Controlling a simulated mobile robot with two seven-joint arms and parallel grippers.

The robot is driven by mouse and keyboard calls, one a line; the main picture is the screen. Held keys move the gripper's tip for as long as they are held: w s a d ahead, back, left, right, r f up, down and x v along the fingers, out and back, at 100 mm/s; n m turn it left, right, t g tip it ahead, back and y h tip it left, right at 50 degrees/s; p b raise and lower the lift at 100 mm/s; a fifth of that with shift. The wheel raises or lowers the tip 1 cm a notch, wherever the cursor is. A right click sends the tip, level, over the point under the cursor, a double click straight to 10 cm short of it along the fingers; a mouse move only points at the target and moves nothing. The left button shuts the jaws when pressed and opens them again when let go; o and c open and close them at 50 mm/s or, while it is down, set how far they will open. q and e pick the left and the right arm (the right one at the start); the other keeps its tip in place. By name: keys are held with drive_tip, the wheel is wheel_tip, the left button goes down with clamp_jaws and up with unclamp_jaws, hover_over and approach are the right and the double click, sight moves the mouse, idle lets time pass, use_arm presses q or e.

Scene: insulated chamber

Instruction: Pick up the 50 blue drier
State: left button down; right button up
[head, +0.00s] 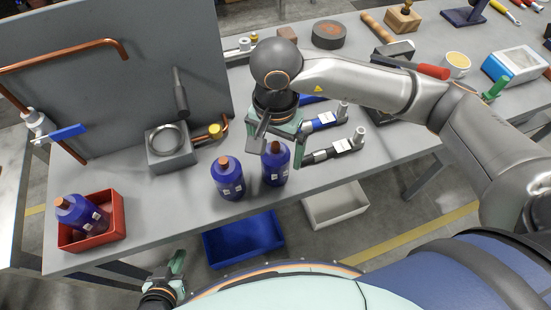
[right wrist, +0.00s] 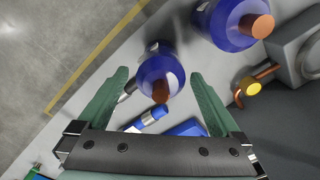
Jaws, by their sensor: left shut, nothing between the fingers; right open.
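Blue cylindrical driers with copper caps stand on the grey bench. One drier (head: 276,166) is just below my right gripper (head: 283,132); a second drier (head: 229,180) stands to its left. A third drier (head: 80,214) leans in a red tray (head: 118,222) at the left. The labels are too small to read, so I cannot tell which is the 50. In the right wrist view, my open right gripper (right wrist: 160,80) has the nearer drier (right wrist: 158,70) between its fingers' lines, not visibly gripped. The other drier (right wrist: 226,24) is beyond it. My left gripper (head: 177,264) is shut and empty, low in front of the bench.
A grey block with a round ring (head: 170,150) and a brass-capped copper pipe stand behind the driers. Blue-and-black tools (head: 322,120) lie right of my right gripper. A blue bin (head: 243,240) and a white bin (head: 336,205) are below the bench edge.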

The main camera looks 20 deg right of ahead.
drive_tip(key=shift+f, duration=0.85)
drive_tip(key=shift+c, duration=0.2)
drive_tip(key=shift+r, duration=0.1)
clamp_jaws()
